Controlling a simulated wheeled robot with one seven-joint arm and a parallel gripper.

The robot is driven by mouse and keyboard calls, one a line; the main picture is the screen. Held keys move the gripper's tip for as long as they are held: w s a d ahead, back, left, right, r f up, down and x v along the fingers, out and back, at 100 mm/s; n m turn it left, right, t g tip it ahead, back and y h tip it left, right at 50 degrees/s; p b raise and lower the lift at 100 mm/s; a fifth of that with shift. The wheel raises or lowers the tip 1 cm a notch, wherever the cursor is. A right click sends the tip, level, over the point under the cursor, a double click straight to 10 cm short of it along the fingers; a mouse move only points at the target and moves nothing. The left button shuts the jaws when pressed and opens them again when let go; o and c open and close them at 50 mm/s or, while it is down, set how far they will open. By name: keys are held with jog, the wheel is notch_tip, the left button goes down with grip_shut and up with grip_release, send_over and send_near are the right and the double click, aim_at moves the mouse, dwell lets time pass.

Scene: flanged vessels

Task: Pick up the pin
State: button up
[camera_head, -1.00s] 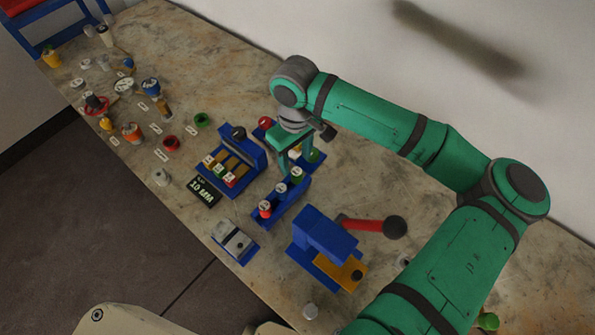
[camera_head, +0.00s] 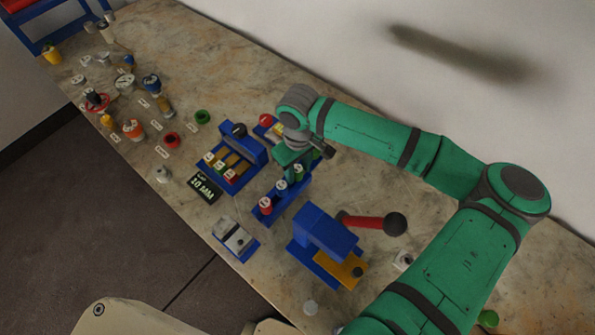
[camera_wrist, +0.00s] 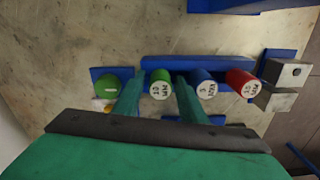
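A blue rack (camera_head: 272,213) holds a row of three upright labelled pins: a red pin (camera_head: 265,206), a blue pin (camera_head: 282,189) and a green pin (camera_head: 298,172). In the wrist view the green pin (camera_wrist: 160,82) stands between the fingers of my gripper (camera_wrist: 158,98), with the blue pin (camera_wrist: 202,84) and red pin (camera_wrist: 240,83) to the right. My gripper is open, with a finger on either side of the green pin. Whether they touch it I cannot tell. In the head view my gripper (camera_head: 291,160) is over the rack's far end, and its fingers are partly hidden.
A small display (camera_head: 204,188) reads 10 MM beside a blue stand with coloured blocks (camera_head: 230,172). A blue press with a red lever (camera_head: 365,222) stands right of the rack. A green round piece (camera_wrist: 106,87) sits close left of my fingers.

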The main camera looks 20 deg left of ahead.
jog(key=c, duration=0.7)
jog(key=shift+c, duration=0.2)
jog(key=shift+r, duration=0.15)
jog(key=shift+c, duration=0.2)
